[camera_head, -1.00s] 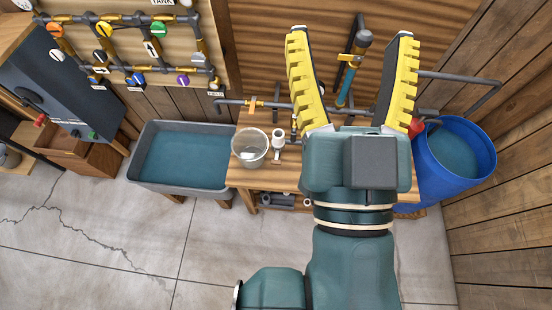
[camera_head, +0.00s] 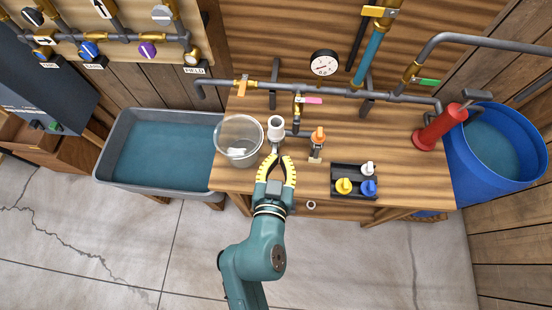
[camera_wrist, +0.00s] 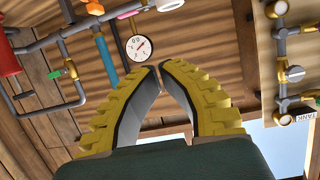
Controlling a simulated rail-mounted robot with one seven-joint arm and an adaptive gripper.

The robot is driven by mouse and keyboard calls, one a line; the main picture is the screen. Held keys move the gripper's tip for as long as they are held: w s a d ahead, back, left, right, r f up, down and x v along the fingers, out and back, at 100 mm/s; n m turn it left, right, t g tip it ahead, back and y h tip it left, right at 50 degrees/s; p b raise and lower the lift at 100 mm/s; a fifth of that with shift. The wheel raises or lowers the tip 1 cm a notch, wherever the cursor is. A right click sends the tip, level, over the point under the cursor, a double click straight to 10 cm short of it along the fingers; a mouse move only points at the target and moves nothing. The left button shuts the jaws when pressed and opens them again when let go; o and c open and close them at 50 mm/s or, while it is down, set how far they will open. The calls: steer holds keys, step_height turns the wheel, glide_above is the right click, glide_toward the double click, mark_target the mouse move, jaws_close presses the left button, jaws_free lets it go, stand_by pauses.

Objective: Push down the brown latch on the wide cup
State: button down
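The wide cup looks to be the clear, wide-mouthed vessel (camera_head: 228,133) near the left end of the wooden workbench. A small pale thing shows at its bottom. I cannot make out a brown latch on it. My gripper (camera_head: 279,156) is to the right of the cup, at the bench's front edge, just in front of a white cylinder (camera_head: 276,123). Its yellow fingers are drawn together at the tips with nothing visible between them. They also meet at the tips in the wrist view (camera_wrist: 159,66). The cup is not in the wrist view.
On the workbench (camera_head: 400,135), an orange-topped fitting (camera_head: 318,137) stands right of the gripper, beside a dark tray (camera_head: 350,170) with several coloured pieces. A red cylinder (camera_head: 440,126) and blue barrel (camera_head: 535,160) are at right. A grey trough (camera_head: 118,137) adjoins at left. Pipes run behind.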

step_height(320, 180, down, 6)
steer(key=s+a+b, duration=0.1)
steer(key=s, duration=0.1)
steer(key=shift+a+n+y, duration=0.4)
steer(key=shift+w+b, duration=0.1)
steer(key=shift+b, duration=0.2)
steer(key=x, duration=0.9)
steer(key=shift+d+f+b, duration=0.1)
steer(key=shift+f+b, duration=0.1)
steer(key=shift+b, duration=0.1)
step_height(320, 180, down, 4)
steer(key=shift+w+f+b, duration=0.1)
steer(key=shift+w+b, duration=0.05)
steer(key=shift+b, duration=0.35)
steer(key=shift+f+b, duration=0.15)
steer(key=shift+b, duration=0.2)
